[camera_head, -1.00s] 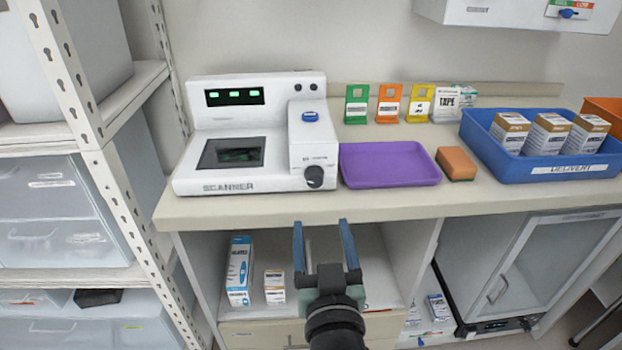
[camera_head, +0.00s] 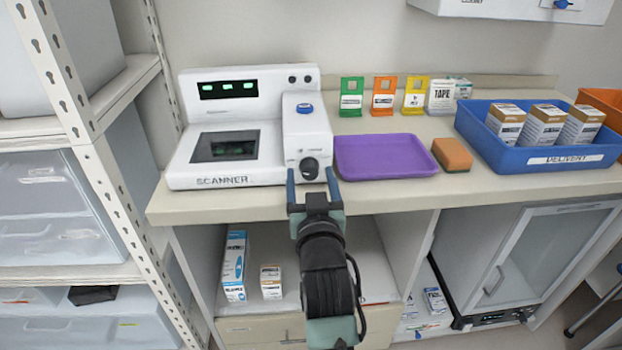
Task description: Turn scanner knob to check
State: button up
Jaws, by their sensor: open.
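The white scanner (camera_head: 229,83) stands on the counter at the left, with green lights on its dark display. Its black knob (camera_head: 309,168) is low on the front of the right-hand block, below a blue button (camera_head: 304,109). The setting the knob points to is too small to read. My gripper (camera_head: 311,178) is open, with its two blue fingers pointing at the scanner. One finger is left of the knob and the other right of it. I cannot tell whether they touch the knob or the scanner front.
A purple tray (camera_head: 384,172) lies just right of the scanner, then an orange sponge (camera_head: 452,154) and a blue delivery bin (camera_head: 540,158) with boxes. Colored stands (camera_head: 383,96) are behind. The counter edge (camera_head: 400,191) runs beneath my gripper. A shelf rack (camera_head: 95,165) is at the left.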

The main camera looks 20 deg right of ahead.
grip_shut()
jog(key=shift+m, duration=0.3)
jog(key=m+p, duration=0.2)
jog(key=m, duration=0.1)
jog(key=shift+r+m, duration=0.1)
jog(key=shift+m, duration=0.3)
jog(key=m+p, duration=0.2)
jog(key=m, duration=0.2)
jog(key=shift+m, duration=0.3)
jog(key=m+p, duration=0.3)
jog(key=m, duration=0.1)
jog(key=m+p, duration=0.2)
jog(key=m, duration=0.2)
jog(key=shift+m, duration=0.3)
